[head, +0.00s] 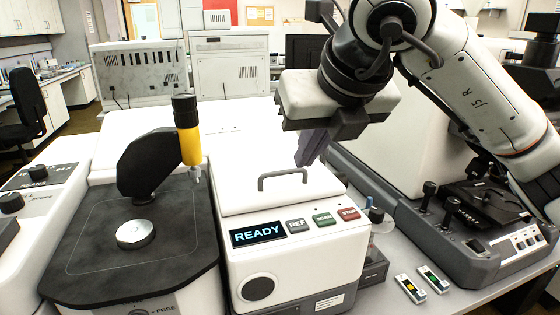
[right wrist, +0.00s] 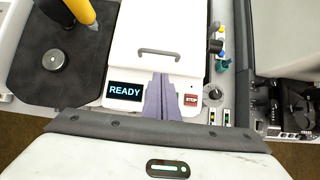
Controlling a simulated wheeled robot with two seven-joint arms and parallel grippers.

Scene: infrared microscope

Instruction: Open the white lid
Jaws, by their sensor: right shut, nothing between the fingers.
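The white lid (head: 272,195) sits closed on top of the instrument, with a grey bar handle (head: 283,176) standing up from it. In the right wrist view the lid (right wrist: 158,32) and its handle (right wrist: 159,53) are seen from above. My right gripper (head: 308,158) is shut and empty, with its dark fingers pointing down above and behind the handle in the head view. In the right wrist view the right gripper (right wrist: 161,80) shows its fingers together, over the front panel. They look apart from the handle. My left gripper is not in view.
The front panel has a READY display (head: 257,234) and several buttons, including a red STOP button (head: 349,213). Left stands a black stage (head: 95,250) with a yellow-and-black column (head: 188,140). A grey-based microscope (head: 470,225) stands right. Two small slides (head: 411,289) lie on the table.

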